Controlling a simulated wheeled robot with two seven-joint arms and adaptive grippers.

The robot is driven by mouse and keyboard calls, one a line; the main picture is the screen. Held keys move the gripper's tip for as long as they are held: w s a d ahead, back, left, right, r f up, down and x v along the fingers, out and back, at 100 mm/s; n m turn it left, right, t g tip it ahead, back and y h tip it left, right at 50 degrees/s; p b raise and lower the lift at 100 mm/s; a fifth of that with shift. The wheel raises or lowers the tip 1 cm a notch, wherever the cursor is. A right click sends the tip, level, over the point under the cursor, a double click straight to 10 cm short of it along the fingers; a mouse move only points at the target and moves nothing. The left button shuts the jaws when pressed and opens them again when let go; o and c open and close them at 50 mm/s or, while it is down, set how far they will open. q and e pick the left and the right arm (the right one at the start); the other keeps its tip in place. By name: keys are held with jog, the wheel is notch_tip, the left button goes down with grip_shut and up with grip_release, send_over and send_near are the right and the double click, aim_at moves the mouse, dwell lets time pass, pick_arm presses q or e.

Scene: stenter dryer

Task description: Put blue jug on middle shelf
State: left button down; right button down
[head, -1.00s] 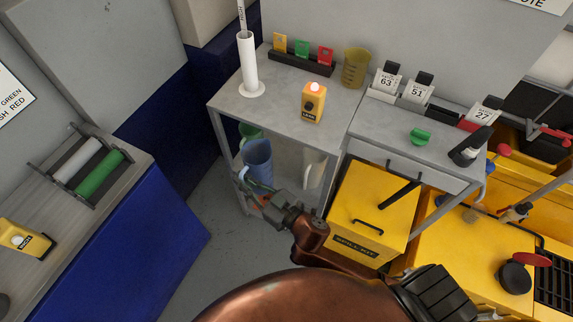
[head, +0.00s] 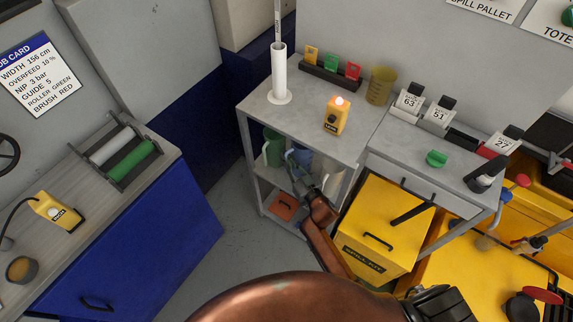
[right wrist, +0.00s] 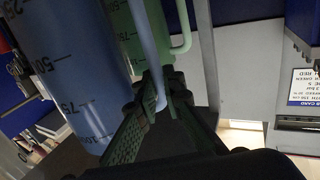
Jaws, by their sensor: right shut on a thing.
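The blue jug (head: 299,159) is inside the grey shelf unit, at the middle shelf (head: 268,179) under the top board. It stands between a green jug (head: 273,149) and a whitish jug (head: 329,176). My right gripper (head: 308,187) reaches in from the front and is shut on the blue jug's handle. In the right wrist view the blue jug (right wrist: 66,75) fills the left side, and its handle (right wrist: 148,50) runs down between the fingers (right wrist: 155,108). Whether its base touches the shelf is hidden. My left gripper is not in view.
The top board (head: 300,115) carries a white tube (head: 279,78), a yellow lamp unit (head: 336,116) and an amber beaker (head: 380,86). An orange item (head: 286,205) lies low in the unit. A yellow spill-kit bin (head: 385,225) stands close on the right. Floor at left is clear.

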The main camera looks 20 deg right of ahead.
notch_tip(320, 180, down, 4)
jog(key=shift+r+b, duration=0.25)
jog(key=shift+b, duration=0.4)
jog(key=shift+r, duration=0.1)
jog(key=c, duration=2.5)
grip_release()
jog(key=shift+f, duration=0.2)
jog(key=o, duration=0.4)
